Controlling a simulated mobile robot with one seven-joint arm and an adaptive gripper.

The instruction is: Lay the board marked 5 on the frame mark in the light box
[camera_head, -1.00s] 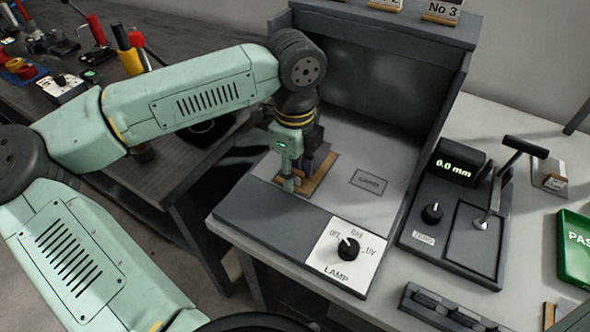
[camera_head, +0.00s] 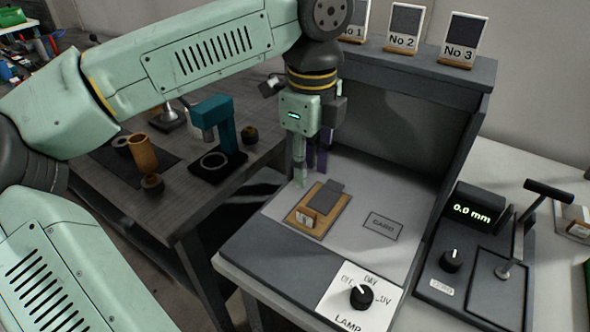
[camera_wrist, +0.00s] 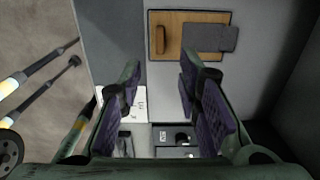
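A wooden board (camera_head: 323,220) with a dark grey patch and a small white tag lies flat on the light box floor (camera_head: 350,255). The tag's number is too small to read. The frame mark shows as a thin dark outline around the board, partly hidden by it. In the wrist view the board (camera_wrist: 170,50) lies ahead of the fingers, and its grey patch reaches past one edge. My gripper (camera_head: 310,172) is open and empty, above and just behind the board, apart from it. In the wrist view the fingers (camera_wrist: 165,95) stand wide apart with nothing between them.
A CARD outline (camera_head: 383,226) lies right of the board, and the lamp knob (camera_head: 361,296) is at the front. The box's side wall (camera_head: 437,200) and top shelf (camera_head: 400,66) bound the space. A gauge (camera_head: 468,208) stands at right. A teal stand (camera_head: 215,125) is on the left table.

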